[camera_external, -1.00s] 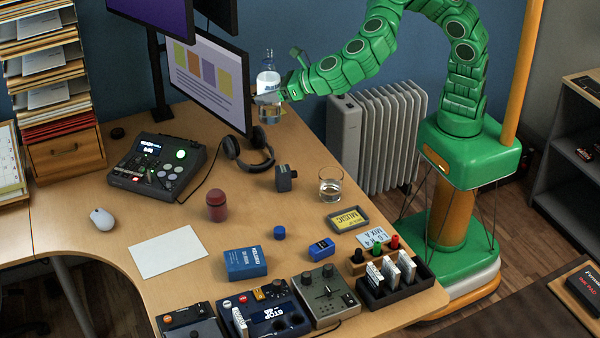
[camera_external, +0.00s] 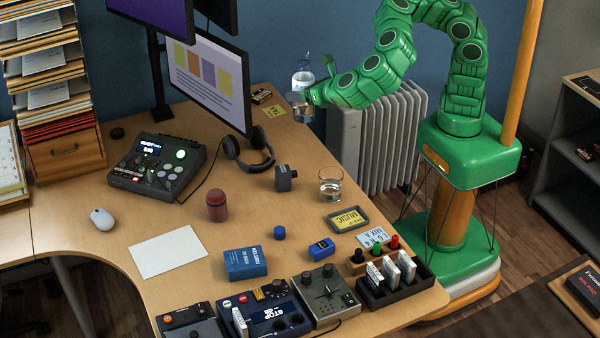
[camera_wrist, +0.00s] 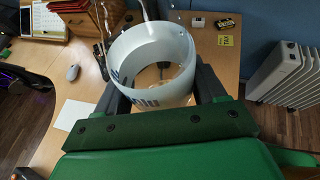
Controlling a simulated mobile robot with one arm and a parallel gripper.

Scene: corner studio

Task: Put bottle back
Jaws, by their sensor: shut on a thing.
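A clear bottle (camera_external: 302,81) with a white and blue label is upright at the back right edge of the desk. My gripper (camera_external: 305,97) is shut on it from the right side. In the external view I cannot tell whether its base touches anything. In the wrist view the bottle (camera_wrist: 187,78) stands between the two dark fingers of my gripper (camera_wrist: 162,88), seen from above as a wide whitish ring. A small blue cap-like cylinder (camera_external: 279,232) lies on the middle of the desk.
A yellow note (camera_external: 274,112) and a small device (camera_external: 261,96) lie at the back of the desk, left of the bottle. Monitors (camera_external: 208,84), headphones (camera_external: 248,152), a glass (camera_external: 330,184) and a radiator (camera_external: 376,135) are near. Open desk lies around the glass.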

